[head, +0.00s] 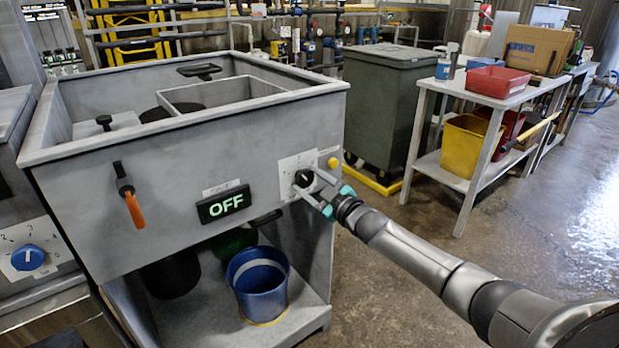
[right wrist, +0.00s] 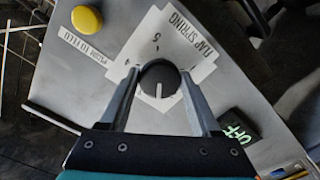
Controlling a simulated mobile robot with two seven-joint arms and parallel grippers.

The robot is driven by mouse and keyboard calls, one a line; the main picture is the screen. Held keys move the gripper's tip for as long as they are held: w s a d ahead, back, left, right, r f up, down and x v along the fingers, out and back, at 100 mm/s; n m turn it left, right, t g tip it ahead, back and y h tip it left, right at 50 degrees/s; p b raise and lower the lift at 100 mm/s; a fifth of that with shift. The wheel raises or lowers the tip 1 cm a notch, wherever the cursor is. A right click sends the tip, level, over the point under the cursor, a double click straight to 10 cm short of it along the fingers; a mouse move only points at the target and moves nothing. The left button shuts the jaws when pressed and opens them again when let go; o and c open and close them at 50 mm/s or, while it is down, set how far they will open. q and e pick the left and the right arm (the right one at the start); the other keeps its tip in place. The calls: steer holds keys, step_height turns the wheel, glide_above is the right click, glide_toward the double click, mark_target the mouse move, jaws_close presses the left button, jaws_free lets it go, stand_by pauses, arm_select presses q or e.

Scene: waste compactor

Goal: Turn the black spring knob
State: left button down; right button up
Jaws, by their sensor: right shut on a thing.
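The black spring knob (right wrist: 159,82) is on a white label plate on the front panel of the grey compactor (head: 120,210). In the head view the knob (head: 303,178) is partly hidden by my right gripper (head: 318,190). In the right wrist view my right gripper (right wrist: 160,85) has one finger on each side of the knob, shut on it. A white mark on the knob points toward the gripper's palm. A display (head: 224,203) left of the knob reads OFF in green. My left gripper is not in view.
A yellow button (head: 333,163) is right of the knob, and it also shows in the right wrist view (right wrist: 87,20). An orange-tipped lever (head: 134,208) hangs at the panel's left. A blue bucket (head: 258,285) stands on the shelf below. Open floor lies to the right.

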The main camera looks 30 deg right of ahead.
steer(key=n, duration=0.2)
steer(key=shift+n+p, duration=0.35)
steer(key=shift+n, duration=0.05)
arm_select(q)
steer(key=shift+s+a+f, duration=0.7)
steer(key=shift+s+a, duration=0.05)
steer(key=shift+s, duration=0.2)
arm_select(e)
steer(key=shift+n, duration=1.7)
steer(key=o, duration=1.4)
steer(key=shift+c, duration=0.2)
